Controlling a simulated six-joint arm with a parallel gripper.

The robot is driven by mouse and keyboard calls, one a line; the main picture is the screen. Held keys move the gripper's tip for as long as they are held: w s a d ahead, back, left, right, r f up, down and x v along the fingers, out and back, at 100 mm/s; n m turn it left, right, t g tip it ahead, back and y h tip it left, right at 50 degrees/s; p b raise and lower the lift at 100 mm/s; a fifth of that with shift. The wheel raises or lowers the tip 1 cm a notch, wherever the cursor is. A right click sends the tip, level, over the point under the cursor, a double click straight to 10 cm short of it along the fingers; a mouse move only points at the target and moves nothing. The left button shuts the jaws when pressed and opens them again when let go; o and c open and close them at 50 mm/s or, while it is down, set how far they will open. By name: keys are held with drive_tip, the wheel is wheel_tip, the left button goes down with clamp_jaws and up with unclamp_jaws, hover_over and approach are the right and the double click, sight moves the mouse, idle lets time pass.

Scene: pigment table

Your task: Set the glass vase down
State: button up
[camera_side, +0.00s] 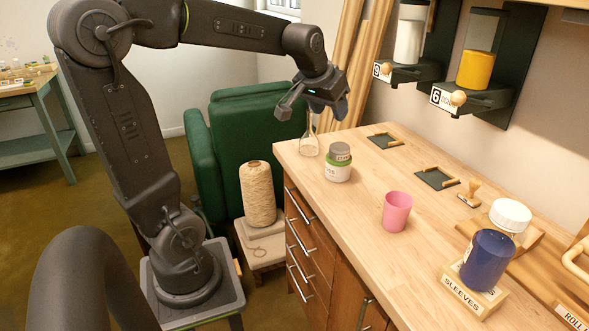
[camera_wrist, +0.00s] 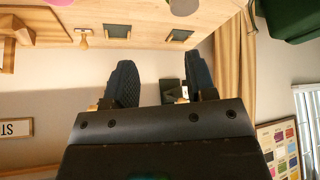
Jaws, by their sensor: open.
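The clear glass vase (camera_side: 309,148) stands upright on the wooden table (camera_side: 350,205), near its far left corner. It has a round base and a thin neck that rises toward my gripper. My gripper (camera_side: 328,106) is above the table near the top of the vase; the side view does not show clearly whether they touch. In the wrist view my gripper (camera_wrist: 160,78) has its two dark fingers spread apart, with nothing held between them.
A green and grey jar (camera_side: 338,164) stands close beside the vase. A pink cup (camera_side: 397,212), two dark mats (camera_side: 385,141) with wooden bars, a stamp (camera_side: 469,194) and a blue jar (camera_side: 487,262) stand farther along. Shelves (camera_side: 487,98) hang on the wall.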

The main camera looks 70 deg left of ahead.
drive_tip(key=s+d+f+m+h, duration=0.1)
drive_tip(key=s+d+f+m, duration=0.1)
drive_tip(key=s+d, duration=0.5)
drive_tip(key=s+d+f+m+h, duration=0.1)
drive_tip(key=s+d+f+m, duration=0.1)
drive_tip(key=s+d, duration=0.6)
drive_tip(key=shift+s+d+f+m+h, duration=0.2)
drive_tip(key=shift+d+f+m+h, duration=0.15)
drive_tip(key=shift+d+m, duration=0.45)
drive_tip(key=shift+d, duration=0.2)
